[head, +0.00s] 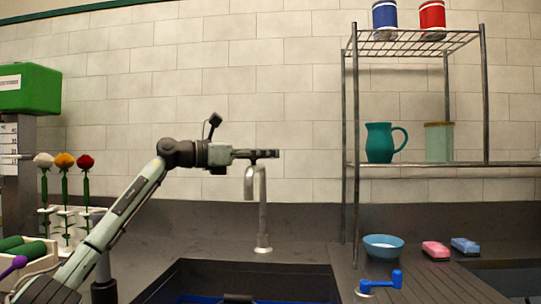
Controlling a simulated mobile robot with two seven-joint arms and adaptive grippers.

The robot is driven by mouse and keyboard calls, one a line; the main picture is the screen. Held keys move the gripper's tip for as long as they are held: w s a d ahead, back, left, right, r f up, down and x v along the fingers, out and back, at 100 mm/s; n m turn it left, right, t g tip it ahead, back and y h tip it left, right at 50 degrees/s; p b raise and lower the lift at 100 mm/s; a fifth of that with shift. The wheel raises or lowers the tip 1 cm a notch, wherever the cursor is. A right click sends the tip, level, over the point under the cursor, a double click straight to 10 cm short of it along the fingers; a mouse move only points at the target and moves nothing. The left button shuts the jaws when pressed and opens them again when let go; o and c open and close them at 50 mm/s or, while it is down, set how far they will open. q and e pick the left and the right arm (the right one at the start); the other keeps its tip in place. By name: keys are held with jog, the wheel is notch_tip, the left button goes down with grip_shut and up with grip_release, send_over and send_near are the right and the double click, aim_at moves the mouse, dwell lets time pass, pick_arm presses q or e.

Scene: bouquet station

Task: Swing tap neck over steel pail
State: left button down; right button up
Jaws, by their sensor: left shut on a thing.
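The tap (263,212) is a metal pipe standing on the counter behind the sink. Its neck bends over at the top, and its spout end (249,188) hangs down to the left. My left gripper (266,154) reaches in from the left and is shut on the top of the tap neck. The fingers hide part of the bend. I cannot make out a steel pail in this view. My right gripper is not in view.
The dark sink (190,272) lies below the tap, with something blue inside. A blue lever (384,282), blue bowl (383,247) and pink (435,249) and blue sponges (465,246) are at right. A wire shelf (410,165) rises behind. Roses (64,160) stand left.

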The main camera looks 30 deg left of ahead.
pick_arm(q)
jog(key=c, duration=1.9)
grip_release()
jog(key=shift+s+d+f, duration=0.1)
jog(key=shift+d+f, duration=0.1)
jog(key=shift+f, duration=0.05)
jog(key=o, duration=0.4)
jog(key=shift+s+r, duration=0.2)
jog(key=v, duration=1.2)
jog(key=shift+w+a, duration=0.1)
